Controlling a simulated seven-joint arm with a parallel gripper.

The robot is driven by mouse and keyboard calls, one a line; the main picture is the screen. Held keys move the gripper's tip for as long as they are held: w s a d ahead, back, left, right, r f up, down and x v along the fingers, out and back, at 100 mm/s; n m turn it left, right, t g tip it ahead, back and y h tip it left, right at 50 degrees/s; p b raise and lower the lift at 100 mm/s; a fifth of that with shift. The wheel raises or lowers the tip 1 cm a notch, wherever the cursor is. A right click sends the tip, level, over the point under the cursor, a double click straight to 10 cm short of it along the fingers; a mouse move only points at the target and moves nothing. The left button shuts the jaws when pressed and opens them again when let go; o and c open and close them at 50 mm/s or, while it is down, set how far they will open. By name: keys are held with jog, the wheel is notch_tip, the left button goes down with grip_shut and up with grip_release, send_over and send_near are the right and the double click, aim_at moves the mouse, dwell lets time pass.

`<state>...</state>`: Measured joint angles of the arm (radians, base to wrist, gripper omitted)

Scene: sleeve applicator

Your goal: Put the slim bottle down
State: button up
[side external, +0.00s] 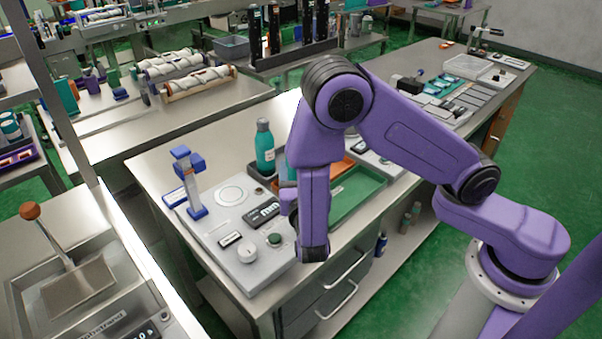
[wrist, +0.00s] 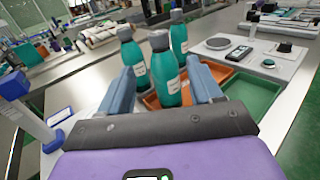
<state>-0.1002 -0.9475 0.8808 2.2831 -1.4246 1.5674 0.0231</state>
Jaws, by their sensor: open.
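Three similar teal bottles with grey-green caps stand upright in the wrist view; I cannot tell by shape which is the slim one. One bottle (wrist: 166,76) is between the fingers of my gripper (wrist: 163,72), which is open, with gaps showing beside the bottle. A second bottle (wrist: 134,57) stands just left of it, and a third (wrist: 179,38) behind. My gripper is mostly hidden behind my arm there. The bases of the bottles are partly hidden.
A grey device (side external: 247,255) with a knob and a blue-clamped post (side external: 189,180) stands at the bench's left. More equipment (side external: 440,88) fills the far right end.

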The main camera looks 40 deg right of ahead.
jog(key=shift+s+a, duration=0.3)
jog(key=shift+s, duration=0.05)
jog(key=s+d+r+m+g+y, duration=0.1)
jog(key=s+d+r+m+g, duration=0.2)
jog(key=s+d+m+g, duration=0.7)
jog(key=s+a+r+m+g+y, duration=0.1)
jog(key=s+m+g+y, duration=0.1)
jog(key=s+y, duration=0.3)
jog(key=s+a+r+m+g+y, duration=0.1)
jog(key=s+y, duration=0.4)
jog(key=s, duration=0.5)
jog(key=a+m+g, duration=0.1)
jog(key=m, duration=0.1)
jog(key=shift+r+m, duration=0.3)
jog(key=shift+m, duration=0.1)
jog(key=shift+w, duration=0.1)
